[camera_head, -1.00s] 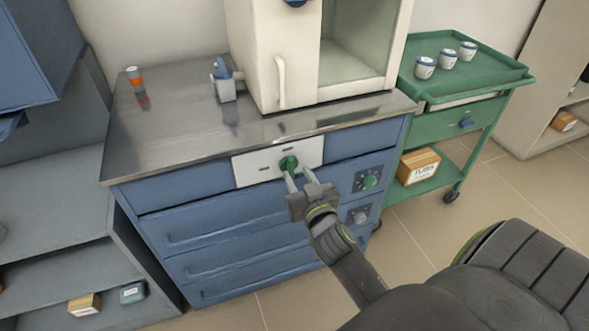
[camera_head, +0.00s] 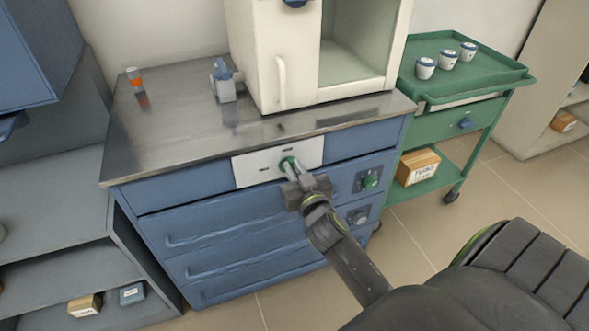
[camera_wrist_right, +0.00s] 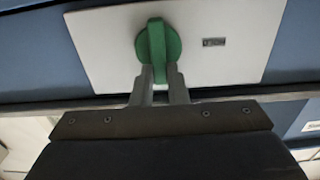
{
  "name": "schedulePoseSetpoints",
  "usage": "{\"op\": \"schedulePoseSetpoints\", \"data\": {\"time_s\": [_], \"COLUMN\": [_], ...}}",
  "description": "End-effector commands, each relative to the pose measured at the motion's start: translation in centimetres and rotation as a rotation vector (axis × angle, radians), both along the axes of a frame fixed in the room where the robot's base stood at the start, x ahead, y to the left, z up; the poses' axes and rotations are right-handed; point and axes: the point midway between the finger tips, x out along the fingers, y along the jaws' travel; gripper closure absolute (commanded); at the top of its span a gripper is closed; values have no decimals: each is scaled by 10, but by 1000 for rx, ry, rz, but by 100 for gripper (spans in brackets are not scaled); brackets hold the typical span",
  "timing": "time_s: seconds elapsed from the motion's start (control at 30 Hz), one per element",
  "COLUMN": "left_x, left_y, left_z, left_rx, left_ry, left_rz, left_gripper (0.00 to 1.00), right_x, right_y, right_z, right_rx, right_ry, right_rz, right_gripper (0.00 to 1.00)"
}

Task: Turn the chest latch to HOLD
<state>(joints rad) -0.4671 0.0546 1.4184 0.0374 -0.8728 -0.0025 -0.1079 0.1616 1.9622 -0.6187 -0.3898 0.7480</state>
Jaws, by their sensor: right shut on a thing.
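The chest latch is a green knob (camera_head: 287,163) on a white plate (camera_head: 248,170) at the top front of the blue chest. My right gripper (camera_head: 291,170) is shut on the knob from the front. In the right wrist view the green knob (camera_wrist_right: 157,44) stands with its grip bar nearly upright, and the two fingers (camera_wrist_right: 160,84) close on its lower part. A small dark label (camera_wrist_right: 213,42) sits to the right of the knob there; its text is too small to read surely. My left gripper is not in view.
A white furnace (camera_head: 285,60) stands on the chest's metal top (camera_head: 180,115), beside a small blue-grey device (camera_head: 224,82) and an orange-banded bottle (camera_head: 135,79). A green cart (camera_head: 440,145) stands at right.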

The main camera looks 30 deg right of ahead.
Motion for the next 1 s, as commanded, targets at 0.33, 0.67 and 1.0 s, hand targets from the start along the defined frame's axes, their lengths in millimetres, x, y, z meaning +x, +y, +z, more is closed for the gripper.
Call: {"op": "schedulePoseSetpoints", "data": {"time_s": [0.33, 0.67, 1.0], "left_x": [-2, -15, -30], "left_y": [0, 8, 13], "left_z": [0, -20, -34], "left_rx": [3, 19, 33], "left_ry": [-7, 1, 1], "left_rz": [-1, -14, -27], "left_gripper": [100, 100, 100], "right_x": [0, 2, 3], "right_y": [1, 7, 12], "right_z": [0, 0, -4], "right_rx": [-69, -315, -632], "right_ry": [17, 76, 152], "right_rz": [-1, -1, -1], "right_gripper": [100, 100, 100]}}
